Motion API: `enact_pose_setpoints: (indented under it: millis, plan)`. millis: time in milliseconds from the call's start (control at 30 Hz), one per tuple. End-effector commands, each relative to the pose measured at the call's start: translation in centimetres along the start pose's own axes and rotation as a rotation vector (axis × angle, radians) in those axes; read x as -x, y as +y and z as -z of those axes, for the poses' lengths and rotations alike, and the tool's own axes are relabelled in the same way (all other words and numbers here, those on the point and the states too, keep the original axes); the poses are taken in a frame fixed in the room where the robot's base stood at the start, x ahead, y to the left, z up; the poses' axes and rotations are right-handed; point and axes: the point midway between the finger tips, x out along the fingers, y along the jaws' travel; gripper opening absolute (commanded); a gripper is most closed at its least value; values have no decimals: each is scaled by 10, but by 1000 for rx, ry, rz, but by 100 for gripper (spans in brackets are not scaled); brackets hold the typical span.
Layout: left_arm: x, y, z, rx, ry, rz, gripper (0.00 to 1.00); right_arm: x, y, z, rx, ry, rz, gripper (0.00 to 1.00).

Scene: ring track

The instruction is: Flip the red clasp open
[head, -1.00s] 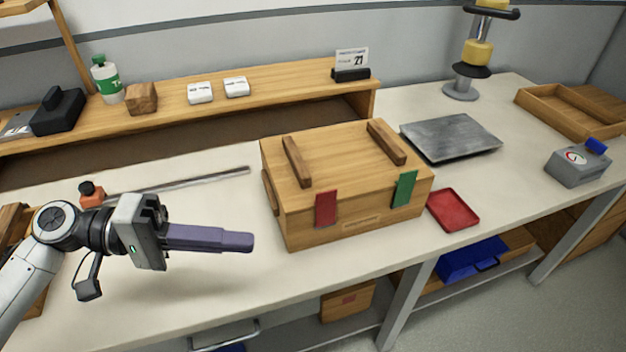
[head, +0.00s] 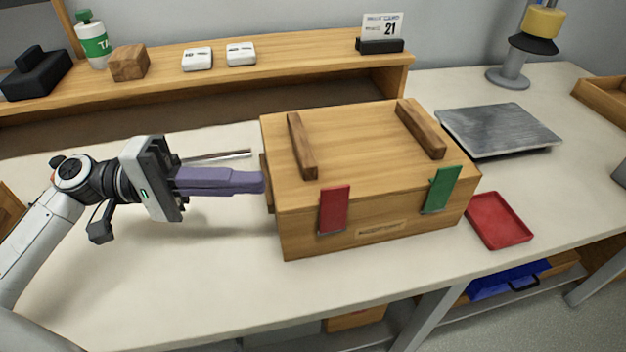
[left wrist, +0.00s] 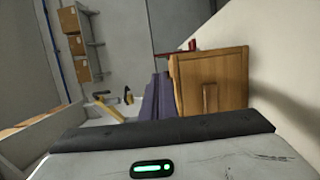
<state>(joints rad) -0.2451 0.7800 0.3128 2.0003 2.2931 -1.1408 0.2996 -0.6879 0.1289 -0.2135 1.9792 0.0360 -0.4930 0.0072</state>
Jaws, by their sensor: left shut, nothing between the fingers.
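The red clasp (head: 334,208) hangs flat on the front of the wooden box (head: 376,217), near its left end. The green clasp (head: 440,189) is on the same front face, nearer the right end. My left gripper (head: 262,182) has long purple fingers closed together with nothing between them. Its tips are close to the left end of the box, left of and a little above the red clasp; I cannot tell whether they touch. In the left wrist view the purple fingers (left wrist: 155,100) lie beside the box end (left wrist: 215,90), and a small red part (left wrist: 193,45) shows at its edge. My right gripper is not in view.
A grey metal plate (head: 500,128) and a red tray (head: 498,220) lie right of the box. A rod (head: 215,156) lies behind my left gripper. A raised wooden shelf (head: 300,50) runs along the back. The table in front of the box is clear.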

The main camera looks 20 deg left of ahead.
Motion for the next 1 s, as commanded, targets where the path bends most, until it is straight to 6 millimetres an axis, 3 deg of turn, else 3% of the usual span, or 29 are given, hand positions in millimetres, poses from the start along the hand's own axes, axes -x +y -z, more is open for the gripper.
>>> enact_pose_setpoints:
  millis: [600, 1000]
  plan:
    - [-90, 2, 0, -2, -1, -1, 0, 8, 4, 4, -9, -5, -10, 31]
    - [-98, 0, 0, 0, 0, 0, 0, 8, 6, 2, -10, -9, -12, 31]
